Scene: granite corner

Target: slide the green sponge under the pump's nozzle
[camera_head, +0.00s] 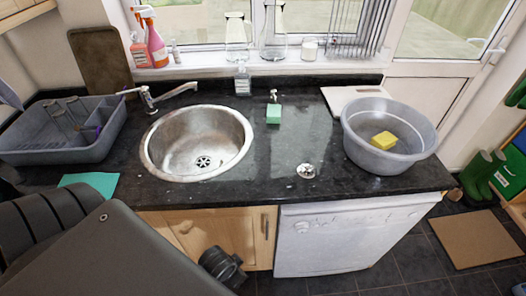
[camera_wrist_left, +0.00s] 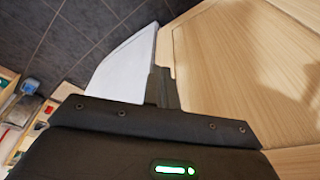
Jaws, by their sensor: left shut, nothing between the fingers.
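The green sponge (camera_head: 273,114) is on the dark counter, right of the sink. My left gripper (camera_wrist_left: 163,88) is shut and empty in the left wrist view, low before the wooden cabinet, well away from the sponge. My right gripper is not in view.
The round steel sink (camera_head: 178,165) lies left of the sponge. A grey basin (camera_head: 362,142) holding a yellow sponge (camera_head: 383,140) stands right. A soap bottle (camera_head: 242,80) is at the back. A small metal disc (camera_head: 306,171) lies near the front; the counter between is mostly clear.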

